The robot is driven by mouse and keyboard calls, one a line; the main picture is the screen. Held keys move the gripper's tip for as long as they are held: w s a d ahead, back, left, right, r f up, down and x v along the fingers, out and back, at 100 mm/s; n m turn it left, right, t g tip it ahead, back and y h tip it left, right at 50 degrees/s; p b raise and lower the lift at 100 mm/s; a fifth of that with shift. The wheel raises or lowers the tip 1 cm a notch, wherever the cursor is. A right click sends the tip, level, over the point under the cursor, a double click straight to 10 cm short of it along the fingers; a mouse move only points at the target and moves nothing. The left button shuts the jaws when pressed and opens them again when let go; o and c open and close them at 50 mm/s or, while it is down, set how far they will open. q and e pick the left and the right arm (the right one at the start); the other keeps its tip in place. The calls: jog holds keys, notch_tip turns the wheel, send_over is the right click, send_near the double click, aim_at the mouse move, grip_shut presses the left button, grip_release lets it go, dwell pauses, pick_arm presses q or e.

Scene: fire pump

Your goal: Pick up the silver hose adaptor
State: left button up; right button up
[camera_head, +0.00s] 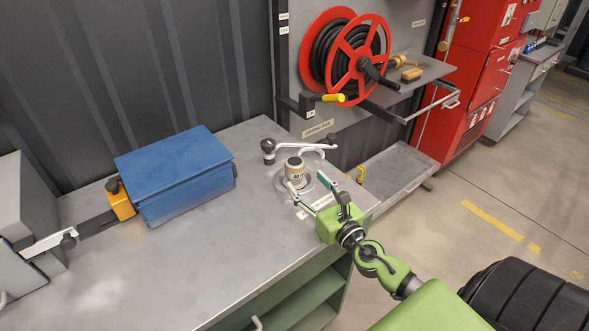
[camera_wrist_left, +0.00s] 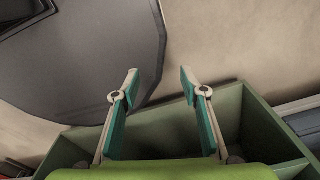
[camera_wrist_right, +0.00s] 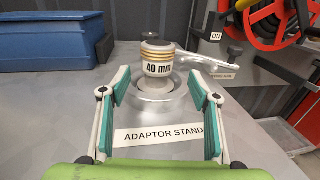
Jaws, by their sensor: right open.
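The silver hose adaptor (camera_head: 295,171) stands upright on the round adaptor stand (camera_wrist_right: 152,95) near the metal bench's corner. It has gold rings, a dark top and a "40 mm" label, and shows in the right wrist view (camera_wrist_right: 158,66). My right gripper (camera_head: 309,187) is open and empty, just in front of the adaptor. In the right wrist view its fingers are spread to either side, with the adaptor beyond and between them; I see no contact. My left gripper (camera_wrist_left: 159,73) is open and empty in the left wrist view, above a green shelf unit.
A silver lever arm with a dark knob (camera_head: 268,146) lies behind the adaptor. A blue box (camera_head: 175,173) sits farther left on the bench (camera_head: 200,265). A red hose reel (camera_head: 355,55) hangs behind. The bench's front middle is clear.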

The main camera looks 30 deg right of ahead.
aim_at(300, 177)
jog(key=shift+w, duration=1.35)
jog(key=w+p, duration=0.1)
jog(key=w, duration=0.3)
jog(key=shift+w+f, duration=0.15)
jog(key=shift+f, duration=0.05)
jog(key=shift+w, duration=0.1)
pick_arm(q)
jog(key=shift+w+d+r, duration=0.1)
jog(key=shift+w+r, duration=0.2)
jog(key=shift+w, duration=0.2)
jog(key=shift+w+r, duration=0.3)
jog(key=shift+w, duration=0.2)
jog(key=shift+s, duration=0.1)
jog(key=shift+s, duration=0.1)
pick_arm(e)
jog(key=c, duration=1.4)
